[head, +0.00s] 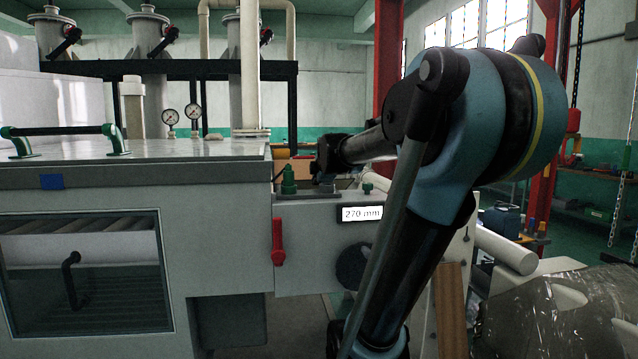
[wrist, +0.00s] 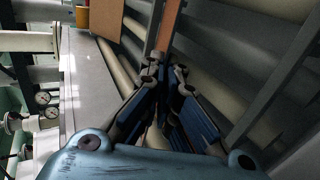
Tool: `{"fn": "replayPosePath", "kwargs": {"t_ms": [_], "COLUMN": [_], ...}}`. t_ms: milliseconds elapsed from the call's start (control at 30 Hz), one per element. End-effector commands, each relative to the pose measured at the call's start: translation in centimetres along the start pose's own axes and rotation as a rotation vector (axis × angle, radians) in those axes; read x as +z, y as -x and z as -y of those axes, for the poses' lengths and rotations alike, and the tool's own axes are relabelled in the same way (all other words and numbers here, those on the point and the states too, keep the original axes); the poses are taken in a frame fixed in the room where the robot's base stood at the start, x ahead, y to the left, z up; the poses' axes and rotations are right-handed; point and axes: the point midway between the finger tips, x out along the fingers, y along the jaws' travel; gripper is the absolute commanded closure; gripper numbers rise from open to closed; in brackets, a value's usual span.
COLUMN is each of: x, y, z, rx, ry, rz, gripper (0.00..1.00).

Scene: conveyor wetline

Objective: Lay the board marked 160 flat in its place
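No board marked 160 can be read in either view. In the wrist view, a narrow orange-brown strip (wrist: 170,22) runs down to the fingertips of my gripper (wrist: 166,72). I cannot tell whether it lies between them or beyond them. The two blue-padded fingers come close together at the tips. In the head view, my gripper (head: 324,164) is small and dark above the grey machine's right end, partly hidden by its wrist. A brown plank (head: 450,312) stands upright at the lower right, its lower end out of view. I see no marking on it.
A label reading 270 mm (head: 361,213) is on the grey machine (head: 235,235), beside a red handle (head: 278,242). A pale roller (head: 505,250) and a clear-wrapped bundle (head: 560,318) are at the right. A brown panel (wrist: 104,16) shows in the wrist view.

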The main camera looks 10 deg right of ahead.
Motion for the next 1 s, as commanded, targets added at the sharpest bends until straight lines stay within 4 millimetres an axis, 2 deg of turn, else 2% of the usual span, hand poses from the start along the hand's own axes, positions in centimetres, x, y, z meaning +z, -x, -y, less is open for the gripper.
{"fn": "replayPosePath", "kwargs": {"t_ms": [1000], "x": [-1.2], "y": [0.0], "z": [0.0], "rx": [-0.001], "ry": [0.001], "rz": [-0.001], "gripper": [1.00]}}
